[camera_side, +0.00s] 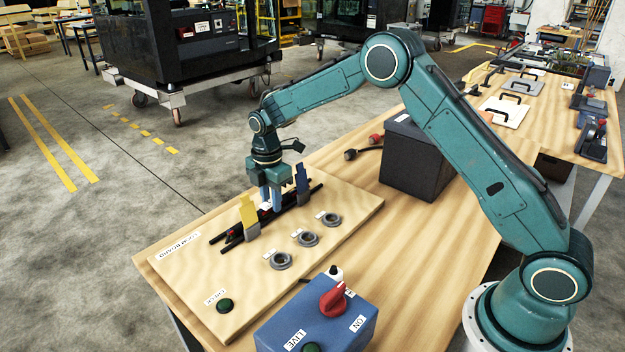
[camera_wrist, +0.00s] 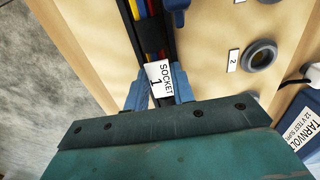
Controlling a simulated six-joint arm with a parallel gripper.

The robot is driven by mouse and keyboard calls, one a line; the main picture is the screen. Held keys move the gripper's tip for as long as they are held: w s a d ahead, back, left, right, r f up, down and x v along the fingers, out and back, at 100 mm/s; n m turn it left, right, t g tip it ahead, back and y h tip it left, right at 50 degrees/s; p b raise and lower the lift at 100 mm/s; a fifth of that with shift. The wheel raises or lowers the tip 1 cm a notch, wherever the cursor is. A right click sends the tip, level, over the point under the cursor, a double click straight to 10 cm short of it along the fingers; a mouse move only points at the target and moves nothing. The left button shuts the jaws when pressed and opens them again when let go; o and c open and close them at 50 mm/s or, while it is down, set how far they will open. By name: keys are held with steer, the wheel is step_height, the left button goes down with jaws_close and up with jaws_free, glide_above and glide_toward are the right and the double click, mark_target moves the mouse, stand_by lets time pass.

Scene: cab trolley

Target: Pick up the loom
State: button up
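The loom (camera_wrist: 151,42) is a run of coloured wires, yellow, red and blue, lying along black rails on the light wooden board (camera_side: 185,284). A white tag reading "SOCKET 1" (camera_wrist: 159,78) sits on it in the wrist view. My gripper (camera_side: 271,199) points down over the rails in the side view, between a yellow upright piece (camera_side: 248,213) and a dark blue one (camera_side: 302,180). In the wrist view my gripper (camera_wrist: 159,94) has its two blue fingers apart, one on each side of the tag. Whether they touch the loom is hidden.
Several grey ring sockets (camera_side: 308,239) line the board, beside a green button (camera_side: 225,305). A blue box (camera_side: 318,325) with a red knob (camera_side: 334,299) stands in front. A dark box (camera_side: 416,158) stands behind, to the right.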

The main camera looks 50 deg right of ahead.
jaws_close()
step_height(320, 180, up, 20)
stand_by(0.8)
stand_by(0.4)
